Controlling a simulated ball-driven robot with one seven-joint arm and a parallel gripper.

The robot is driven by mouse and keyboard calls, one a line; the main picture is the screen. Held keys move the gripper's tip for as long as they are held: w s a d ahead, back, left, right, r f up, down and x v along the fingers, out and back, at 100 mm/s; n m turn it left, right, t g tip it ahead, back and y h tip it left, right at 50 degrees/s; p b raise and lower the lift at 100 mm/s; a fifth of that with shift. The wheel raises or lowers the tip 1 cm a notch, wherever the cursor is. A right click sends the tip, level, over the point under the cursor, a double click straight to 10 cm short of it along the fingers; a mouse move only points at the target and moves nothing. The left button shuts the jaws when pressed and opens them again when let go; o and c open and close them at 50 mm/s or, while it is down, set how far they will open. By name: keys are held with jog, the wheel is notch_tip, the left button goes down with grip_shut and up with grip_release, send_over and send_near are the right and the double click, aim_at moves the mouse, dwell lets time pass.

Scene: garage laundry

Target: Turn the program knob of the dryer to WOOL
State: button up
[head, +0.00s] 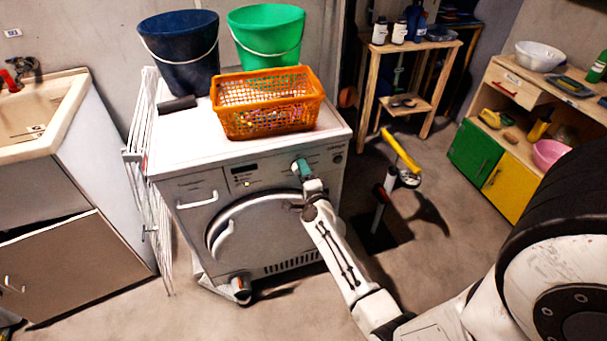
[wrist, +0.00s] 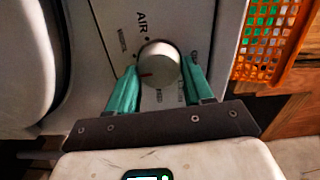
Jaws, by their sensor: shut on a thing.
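The white dryer (head: 170,150) stands in the middle of the head view, its control panel along the upper front. My gripper (head: 301,168) is at the right part of that panel and hides the knob there. In the wrist view the round silver program knob (wrist: 160,62) sits between the two teal fingers of my gripper (wrist: 161,72), which is shut on it. A red mark shows at the knob's lower left edge. The label AIR is readable above the knob; other labels around it are too small or partly hidden, and I cannot make out WOOL.
An orange basket (head: 265,118), a blue bucket (head: 181,60) and a green bucket (head: 266,40) stand on the dryer. A white folding rack (head: 150,185) leans at its left side. A yellow-handled object (head: 400,150) stands on the floor to the right. Open floor lies in front.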

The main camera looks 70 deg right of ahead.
jog(key=m, duration=0.4)
jog(key=shift+f+m, duration=0.15)
jog(key=shift+m, duration=0.15)
dwell(0.5)
jog(key=o, duration=1)
jog(key=p+v, duration=0.1)
jog(key=v, duration=0.9)
jog(key=shift+s+a, duration=0.25)
jog(key=shift+s, duration=0.05)
